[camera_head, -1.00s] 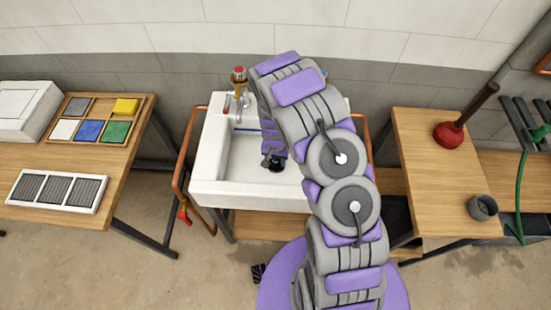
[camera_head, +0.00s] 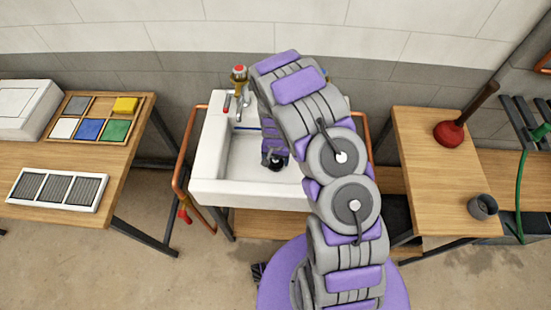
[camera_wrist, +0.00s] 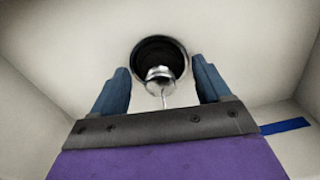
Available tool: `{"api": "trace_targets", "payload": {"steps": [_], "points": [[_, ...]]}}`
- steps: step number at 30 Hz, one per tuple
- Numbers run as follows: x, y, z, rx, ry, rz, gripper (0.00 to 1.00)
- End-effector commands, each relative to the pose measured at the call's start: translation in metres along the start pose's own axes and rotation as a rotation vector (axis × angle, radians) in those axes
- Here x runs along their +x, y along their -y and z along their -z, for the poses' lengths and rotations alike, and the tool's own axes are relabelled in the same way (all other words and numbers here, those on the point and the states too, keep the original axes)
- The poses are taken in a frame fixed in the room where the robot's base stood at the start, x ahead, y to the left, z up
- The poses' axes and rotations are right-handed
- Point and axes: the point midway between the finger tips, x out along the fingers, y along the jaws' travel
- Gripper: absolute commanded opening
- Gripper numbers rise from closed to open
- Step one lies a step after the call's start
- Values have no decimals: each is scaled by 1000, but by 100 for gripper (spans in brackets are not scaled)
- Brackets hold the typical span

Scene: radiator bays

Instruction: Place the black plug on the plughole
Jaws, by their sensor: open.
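The black plug (camera_wrist: 150,50) is a round dark disc with a shiny silver knob and a thin stem or chain on it. It lies on the floor of the white sink (camera_head: 215,150). In the head view the plug (camera_head: 277,164) is a small dark spot beside my gripper (camera_head: 271,158), partly covered by it. In the wrist view my gripper (camera_wrist: 161,72) is open, with one blue finger on each side of the silver knob and gaps between. The plughole is not seen apart from the plug; I cannot tell whether the plug sits squarely on it.
A tap with a red top (camera_head: 238,75) stands at the sink's back. Copper pipes (camera_head: 186,150) run beside the sink. Left table (camera_head: 60,150) holds coloured tiles; right table (camera_head: 430,180) holds a red plunger (camera_head: 449,134) and a grey ring (camera_head: 483,207).

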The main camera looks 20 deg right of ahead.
Motion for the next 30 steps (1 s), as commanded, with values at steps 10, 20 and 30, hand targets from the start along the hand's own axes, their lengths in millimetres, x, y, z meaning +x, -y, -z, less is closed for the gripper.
{"api": "trace_targets", "payload": {"steps": [10,20,30], "points": [[-54,0,1,1,-3,1,77],[-117,0,1,1,-2,0,77],[-139,-2,-2,-7,0,-1,77]]}}
